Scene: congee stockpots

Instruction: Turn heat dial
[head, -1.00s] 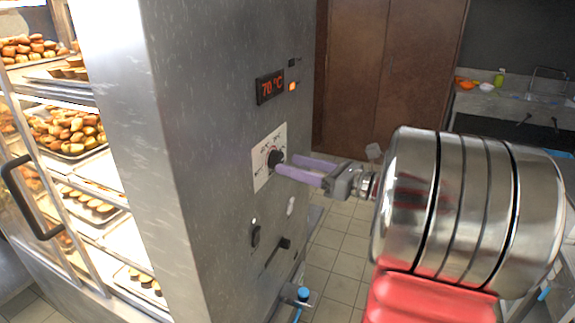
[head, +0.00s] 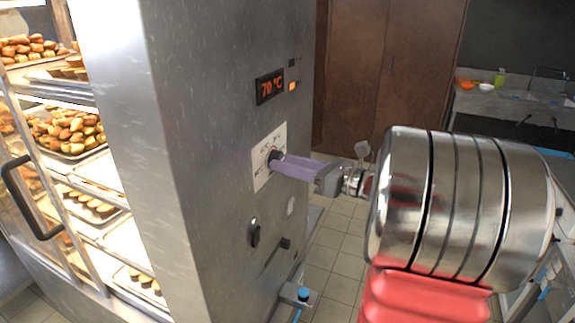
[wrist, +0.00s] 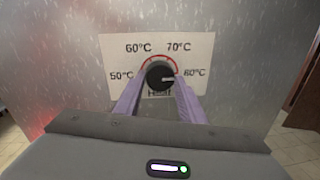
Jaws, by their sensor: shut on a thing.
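The heat dial (wrist: 158,74) is a round black knob with a white pointer line, on a white scale plate (wrist: 122,52) marked 50, 60, 70 and 80 °C. In the wrist view its pointer lies to the right, close to the 80 °C mark. My gripper (head: 281,162) has two purple fingers, shut on the dial, one on each side of it. In the head view the fingers overlap and partly hide the dial (head: 273,155). The display (head: 270,86) above reads 70 °C, with a lit orange light (head: 292,87) beside it.
The dial sits on a tall metal cabinet (head: 200,130). Below it are a black switch (head: 255,235) and a lever (head: 280,246). Glass shelves with trays of buns (head: 70,133) stand at left. A counter with a sink (head: 530,95) is at the back right.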

